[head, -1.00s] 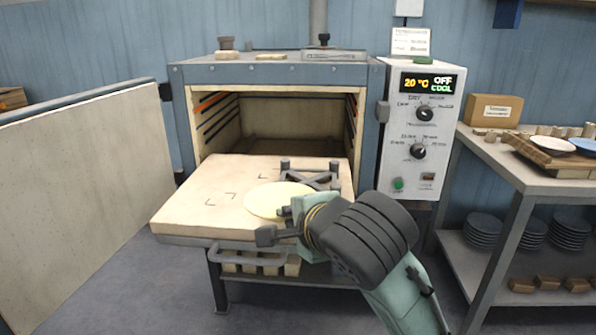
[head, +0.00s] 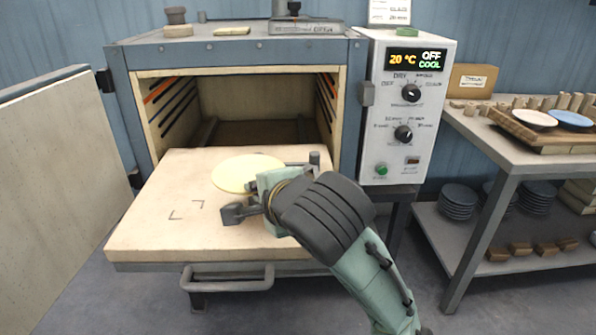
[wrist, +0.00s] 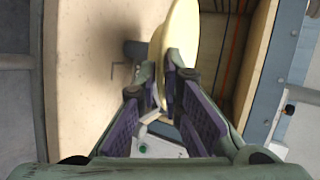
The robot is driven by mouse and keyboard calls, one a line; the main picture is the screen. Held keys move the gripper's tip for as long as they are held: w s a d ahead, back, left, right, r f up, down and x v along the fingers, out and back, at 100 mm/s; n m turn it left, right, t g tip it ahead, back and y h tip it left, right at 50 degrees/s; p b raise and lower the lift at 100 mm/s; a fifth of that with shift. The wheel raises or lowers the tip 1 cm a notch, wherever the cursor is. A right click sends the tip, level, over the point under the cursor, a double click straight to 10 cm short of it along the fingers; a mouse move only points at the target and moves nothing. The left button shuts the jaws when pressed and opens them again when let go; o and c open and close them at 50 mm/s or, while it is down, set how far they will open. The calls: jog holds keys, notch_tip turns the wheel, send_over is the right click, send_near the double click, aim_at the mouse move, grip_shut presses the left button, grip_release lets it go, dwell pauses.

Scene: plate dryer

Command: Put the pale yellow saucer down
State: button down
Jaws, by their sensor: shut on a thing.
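The pale yellow saucer (head: 243,172) is above the pulled-out shelf (head: 150,225) of the dryer, near its back middle. My gripper (head: 262,193) is shut on the saucer's near right edge in the head view. In the wrist view the saucer (wrist: 181,40) stands edge-on between the fingers of my gripper (wrist: 168,85). I cannot tell whether the saucer touches the shelf. Corner marks (head: 187,210) on the shelf lie to the left of my gripper. My gripper hides part of the saucer's rim.
The dryer chamber (head: 250,132) is open behind the shelf, its door (head: 60,190) swung left. The control panel reads 20 °C, off, cool. A side table (head: 478,135) with plates stands right.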

jog(key=shift+w+r+p, duration=0.35)
jog(key=shift+r+p, duration=0.2)
jog(key=shift+p, duration=0.15)
jog(key=shift+w+d+p, duration=0.2)
jog(key=shift+w+p, duration=0.15)
jog(key=shift+p, duration=0.65)
jog(key=shift+w+d+f+p, duration=0.15)
jog(key=shift+f+p, duration=0.15)
jog(key=shift+p, duration=0.25)
jog(key=w+d+p, duration=0.1)
jog(key=w+d, duration=0.1)
jog(key=w+d+f+p, duration=0.1)
jog(key=w+d, duration=0.1)
jog(key=w, duration=0.1)
jog(key=w+d+f+p, duration=0.1)
jog(key=w+d, duration=0.1)
jog(key=w, duration=0.1)
jog(key=shift+w+f+p, duration=0.15)
jog(key=shift+w+p, duration=0.1)
jog(key=shift+p, duration=0.15)
jog(key=f, duration=0.2)
jog(key=shift+w+d+f, duration=0.3)
jog(key=shift+f, duration=0.1)
jog(key=shift+f+p, duration=0.3)
jog(key=shift+f, duration=0.1)
jog(key=c, duration=1.7)
grip_release()
